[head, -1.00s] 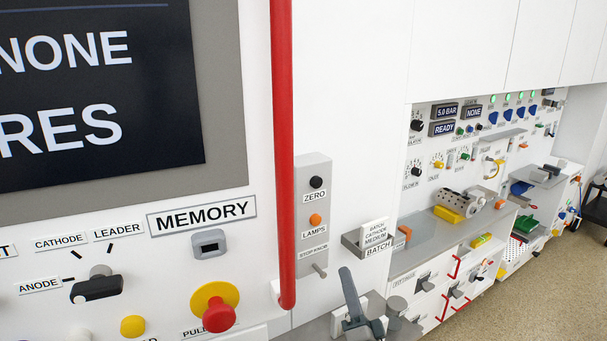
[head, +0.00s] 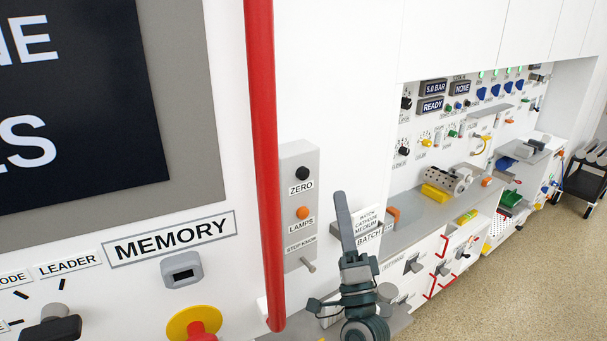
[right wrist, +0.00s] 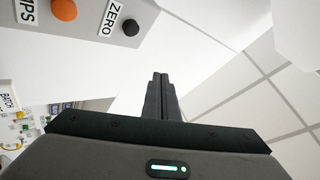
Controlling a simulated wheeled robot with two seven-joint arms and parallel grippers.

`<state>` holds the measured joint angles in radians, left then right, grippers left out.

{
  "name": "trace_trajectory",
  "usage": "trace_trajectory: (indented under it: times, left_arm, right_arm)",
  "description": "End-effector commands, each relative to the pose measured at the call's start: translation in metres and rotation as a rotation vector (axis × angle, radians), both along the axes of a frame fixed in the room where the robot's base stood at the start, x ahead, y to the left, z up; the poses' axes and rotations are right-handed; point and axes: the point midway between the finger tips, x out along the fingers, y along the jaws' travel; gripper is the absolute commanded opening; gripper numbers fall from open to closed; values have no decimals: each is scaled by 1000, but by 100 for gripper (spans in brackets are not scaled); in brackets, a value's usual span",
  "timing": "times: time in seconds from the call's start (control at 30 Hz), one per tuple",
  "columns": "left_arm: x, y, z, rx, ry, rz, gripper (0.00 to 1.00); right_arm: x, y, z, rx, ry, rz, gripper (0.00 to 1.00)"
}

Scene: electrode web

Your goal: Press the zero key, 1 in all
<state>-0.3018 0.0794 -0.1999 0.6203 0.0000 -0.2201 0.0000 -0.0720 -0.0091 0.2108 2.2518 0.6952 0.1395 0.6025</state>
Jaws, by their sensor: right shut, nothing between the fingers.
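The zero key is a round black button (head: 302,173) above the ZERO label on a grey panel (head: 297,256) on the white wall. It also shows at the top of the right wrist view (right wrist: 131,27). My right gripper (head: 340,196) points upward to the right of the panel and below the key's height, apart from it. In the right wrist view its fingers (right wrist: 160,76) are closed together with nothing between them. The key is up and to the left of the fingertips there. My left gripper is not in view.
An orange lamps button (head: 302,213) and a stop knob (head: 308,265) sit below the key. A red vertical bar (head: 263,150) stands left of the panel. A batch card holder (head: 366,237) is just right of my right gripper. The wall above is clear.

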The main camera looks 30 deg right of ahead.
Motion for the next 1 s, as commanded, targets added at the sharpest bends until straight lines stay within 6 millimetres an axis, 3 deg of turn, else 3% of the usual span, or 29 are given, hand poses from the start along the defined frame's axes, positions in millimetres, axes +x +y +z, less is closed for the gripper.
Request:
trace_trajectory:
  times: [0.37, 1.0]
  left_arm:
    - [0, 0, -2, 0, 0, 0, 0]
    - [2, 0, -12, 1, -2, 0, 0]
  right_arm:
    - [14, 1, -1, 0, 0, 0, 0]
    - [81, 6, -1, 0, 1, 1, 0]
